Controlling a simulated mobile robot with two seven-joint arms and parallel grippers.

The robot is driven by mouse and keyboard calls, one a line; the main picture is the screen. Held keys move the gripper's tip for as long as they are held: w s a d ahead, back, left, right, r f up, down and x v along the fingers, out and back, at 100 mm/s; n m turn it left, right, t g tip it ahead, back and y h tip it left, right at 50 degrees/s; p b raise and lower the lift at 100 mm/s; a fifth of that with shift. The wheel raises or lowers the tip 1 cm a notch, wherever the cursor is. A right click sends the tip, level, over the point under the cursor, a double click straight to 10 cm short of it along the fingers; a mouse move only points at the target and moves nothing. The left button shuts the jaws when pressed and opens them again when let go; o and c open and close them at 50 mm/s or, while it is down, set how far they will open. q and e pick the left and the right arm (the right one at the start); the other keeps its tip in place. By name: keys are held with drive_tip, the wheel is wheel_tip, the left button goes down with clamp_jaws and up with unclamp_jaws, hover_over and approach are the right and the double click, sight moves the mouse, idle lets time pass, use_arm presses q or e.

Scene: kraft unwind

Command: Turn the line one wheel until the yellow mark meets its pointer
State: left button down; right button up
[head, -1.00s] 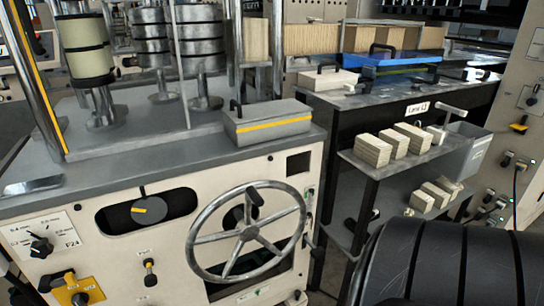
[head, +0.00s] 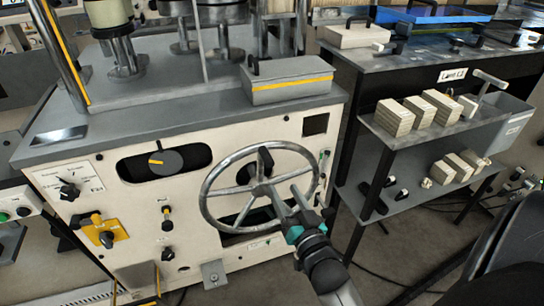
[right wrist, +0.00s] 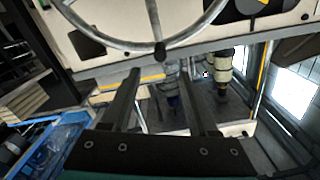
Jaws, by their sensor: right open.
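The line one wheel (head: 262,188) is a grey spoked handwheel on the front of the cream cabinet. Its rim also shows at the top of the right wrist view (right wrist: 150,43). Left of it, a dark oval window holds a grey disc (head: 170,161) with a yellow mark (head: 155,163) on its left side. A small pin that looks like the pointer (head: 158,144) stands above the disc, apart from the mark. My right gripper (head: 284,187) is open and empty, its fingers overlapping the wheel's lower right part. I cannot tell whether it touches. My left gripper is out of view.
A grey box with a yellow stripe (head: 289,80) sits on the cabinet top. Knobs and a yellow switch plate (head: 104,230) are left of the wheel. A dark shelf cart (head: 405,185) with several cream blocks stands to the right. The floor between is partly clear.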

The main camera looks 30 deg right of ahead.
sight(266, 158)
drive_tip(key=b+x, duration=0.2)
drive_tip(key=x, duration=1.1)
drive_tip(key=shift+w+a+b, duration=0.1)
drive_tip(key=shift+b, duration=0.25)
drive_tip(key=shift+w, duration=0.4)
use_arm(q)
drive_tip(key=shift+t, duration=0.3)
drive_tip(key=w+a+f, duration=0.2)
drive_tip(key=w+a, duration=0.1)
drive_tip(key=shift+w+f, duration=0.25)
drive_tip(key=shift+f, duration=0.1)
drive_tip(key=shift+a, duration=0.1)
use_arm(e)
drive_tip(key=shift+c, duration=0.4)
clamp_jaws()
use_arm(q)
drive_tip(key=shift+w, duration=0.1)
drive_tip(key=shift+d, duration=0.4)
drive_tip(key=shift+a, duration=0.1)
